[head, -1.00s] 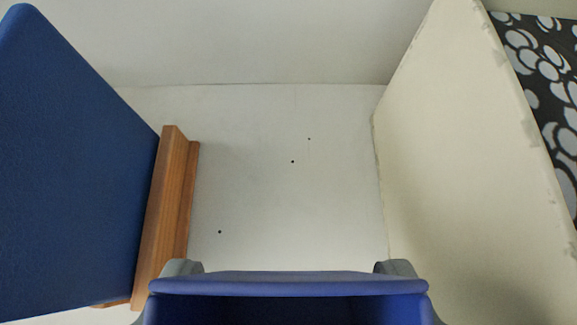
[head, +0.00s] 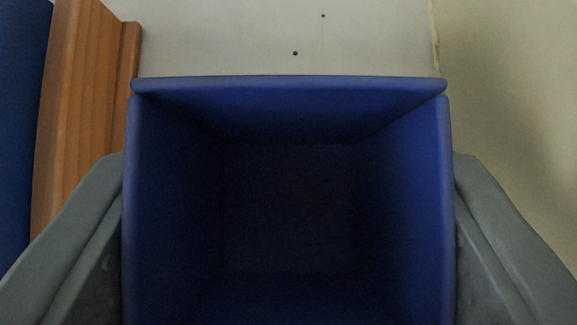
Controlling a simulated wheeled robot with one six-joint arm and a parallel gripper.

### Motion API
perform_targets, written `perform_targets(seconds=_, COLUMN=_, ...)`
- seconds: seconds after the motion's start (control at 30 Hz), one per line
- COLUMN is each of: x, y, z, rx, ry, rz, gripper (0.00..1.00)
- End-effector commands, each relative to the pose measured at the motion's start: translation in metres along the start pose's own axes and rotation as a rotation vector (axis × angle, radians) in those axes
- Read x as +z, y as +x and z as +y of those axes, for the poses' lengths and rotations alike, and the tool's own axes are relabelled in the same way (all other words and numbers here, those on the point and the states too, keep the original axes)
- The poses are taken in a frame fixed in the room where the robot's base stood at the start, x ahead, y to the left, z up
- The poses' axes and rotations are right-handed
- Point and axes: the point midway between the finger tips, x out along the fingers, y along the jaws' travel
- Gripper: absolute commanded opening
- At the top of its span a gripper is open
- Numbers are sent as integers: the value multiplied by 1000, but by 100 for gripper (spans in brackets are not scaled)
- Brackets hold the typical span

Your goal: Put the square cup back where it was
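The square cup (head: 290,84) is dark blue and fills the lower middle of the view. I look down into its open top, and its inside looks empty though dark. My gripper (head: 288,165) has one grey finger against the left side of the cup and one against the right side, so it is shut on the cup. The lower part of the cup is cut off by the frame edge. Its underside is hidden, so I cannot tell whether it touches anything.
A pale surface (head: 225,40) with small dark dots lies beyond the cup. A wooden piece (head: 85,100) and a blue panel (head: 18,120) stand at the left. A cream panel (head: 515,90) is at the right. The pale strip between them looks clear.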

Motion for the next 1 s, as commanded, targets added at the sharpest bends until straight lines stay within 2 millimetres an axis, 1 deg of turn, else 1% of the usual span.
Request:
perform_targets(seconds=0.03, x=6, y=6, z=0, rx=0, ry=0, rz=-2, gripper=28)
perform_targets(seconds=0.13, x=12, y=12, z=0, rx=0, ry=0, rz=-2, gripper=28)
perform_targets(seconds=0.5, x=14, y=14, z=0, rx=0, ry=0, rz=0, gripper=28)
perform_targets(seconds=0.53, x=14, y=14, z=0, rx=0, ry=0, rz=1, gripper=60)
perform_targets(seconds=0.6, x=14, y=14, z=0, rx=0, ry=0, rz=1, gripper=74)
perform_targets(seconds=0.63, x=14, y=14, z=0, rx=0, ry=0, rz=1, gripper=76)
perform_targets(seconds=0.9, x=13, y=14, z=0, rx=0, ry=0, rz=1, gripper=76)
perform_targets(seconds=1.0, x=12, y=10, z=0, rx=0, ry=0, rz=1, gripper=76)
